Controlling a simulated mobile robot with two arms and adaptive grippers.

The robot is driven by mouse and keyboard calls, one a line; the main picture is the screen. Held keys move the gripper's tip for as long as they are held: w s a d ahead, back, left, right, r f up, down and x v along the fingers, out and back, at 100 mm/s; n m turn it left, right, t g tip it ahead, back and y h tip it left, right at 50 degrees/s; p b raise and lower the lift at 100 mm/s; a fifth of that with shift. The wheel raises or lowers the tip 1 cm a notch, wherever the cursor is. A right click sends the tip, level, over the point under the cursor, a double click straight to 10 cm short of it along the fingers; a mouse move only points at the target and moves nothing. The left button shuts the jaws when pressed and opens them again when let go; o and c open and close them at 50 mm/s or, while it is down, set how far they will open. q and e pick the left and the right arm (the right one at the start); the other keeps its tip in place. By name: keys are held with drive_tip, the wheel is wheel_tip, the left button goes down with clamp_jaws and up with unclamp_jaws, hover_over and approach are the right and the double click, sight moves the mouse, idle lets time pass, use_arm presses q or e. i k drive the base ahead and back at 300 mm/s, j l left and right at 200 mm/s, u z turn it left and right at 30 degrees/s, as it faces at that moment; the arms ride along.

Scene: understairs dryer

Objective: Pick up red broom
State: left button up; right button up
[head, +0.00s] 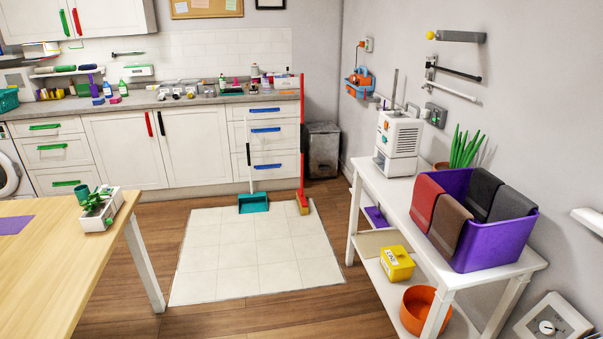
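The red broom (301,140) stands upright in front of the right end of the kitchen counter, by the drawers. It has a long red handle and a yellowish-brown head (303,208) that rests at the back right corner of the white tiled floor patch. A teal dustpan (253,203) with a thin upright handle stands just left of it. Neither of my grippers shows in the head view, so what they hold cannot be seen.
A wooden table (70,270) is at the left front. A white side table (395,205) with a purple bin (490,243) stands along the right wall. The white tiled patch (250,260) between them is clear. A grey trash bin (322,150) stands right of the broom.

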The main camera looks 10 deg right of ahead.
sight(303, 206)
drive_tip(key=i+l+u, duration=0.2)
drive_tip(key=i, duration=1.95)
drive_tip(key=i+j, duration=0.1)
drive_tip(key=i, duration=0.7)
drive_tip(key=i+z, duration=0.1)
drive_tip(key=i, duration=0.65)
drive_tip(key=i+j, duration=0.2)
drive_tip(key=i, duration=0.6)
drive_tip(key=i+j+z, duration=0.65)
drive_tip(key=j, duration=0.2)
drive_tip(key=i+j+z, duration=0.2)
drive_tip(key=j, duration=0.15)
drive_tip(key=i+j+z, duration=0.2)
drive_tip(key=j, duration=0.2)
drive_tip(key=k, duration=0.1)
